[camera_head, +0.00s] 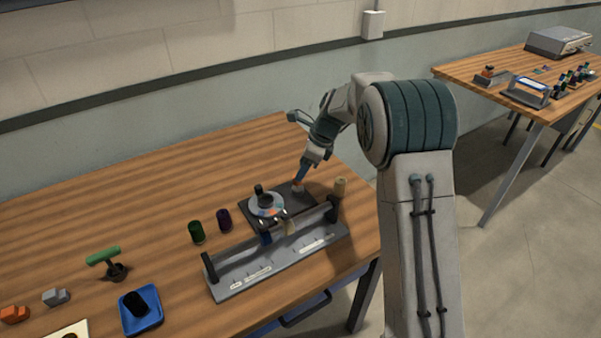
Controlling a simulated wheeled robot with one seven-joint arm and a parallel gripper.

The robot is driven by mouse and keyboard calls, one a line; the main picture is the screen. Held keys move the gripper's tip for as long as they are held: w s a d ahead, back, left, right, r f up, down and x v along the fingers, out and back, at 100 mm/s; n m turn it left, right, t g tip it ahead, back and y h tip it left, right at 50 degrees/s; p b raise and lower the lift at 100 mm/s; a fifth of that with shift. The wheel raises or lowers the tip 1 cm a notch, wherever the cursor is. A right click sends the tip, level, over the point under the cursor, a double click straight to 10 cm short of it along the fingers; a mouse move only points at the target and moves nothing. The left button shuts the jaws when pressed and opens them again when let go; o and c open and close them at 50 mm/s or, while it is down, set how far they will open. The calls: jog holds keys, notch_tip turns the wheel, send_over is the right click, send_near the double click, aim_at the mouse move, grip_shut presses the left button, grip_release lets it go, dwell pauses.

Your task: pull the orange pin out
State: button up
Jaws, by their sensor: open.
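A small orange-pink piece (297,187), which may be the orange pin, shows at the far right part of a dark base plate (283,194). My gripper (300,177) is open and reaches down right at it. The fingers partly cover the piece, and I cannot tell whether they touch it or stand around it. A pale round disc (266,205) with a black knob sits on the same plate, left of my gripper.
A grey rack (270,272) with dark end posts stands in front of the plate. A blue tray (154,322) and green-handled tool (104,257) lie farther left. The table's back left is clear.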

jog(key=v, duration=1)
jog(key=shift+r, duration=0.35)
jog(key=shift+d, duration=0.15)
jog(key=s+d+r+n+h, duration=0.1)
jog(key=s+d+n, duration=0.2)
jog(key=s, duration=0.3)
jog(key=s+d+r+n+t, duration=0.1)
jog(key=s+d+r+n, duration=0.1)
jog(key=s+n, duration=0.25)
jog(key=s+d+r+n+h, duration=0.1)
jog(key=s+d+n, duration=0.2)
jog(key=s, duration=0.4)
jog(key=s+d+f+n+h, duration=0.1)
jog(key=s+d+n, duration=0.1)
jog(key=s+n, duration=0.2)
jog(key=s+d+f+n+t+h+p, duration=0.1)
jog(key=s+n, duration=0.4)
jog(key=s, duration=0.6)
jog(key=shift+s+d+f, duration=0.2)
jog(key=shift+d+f, duration=0.6)
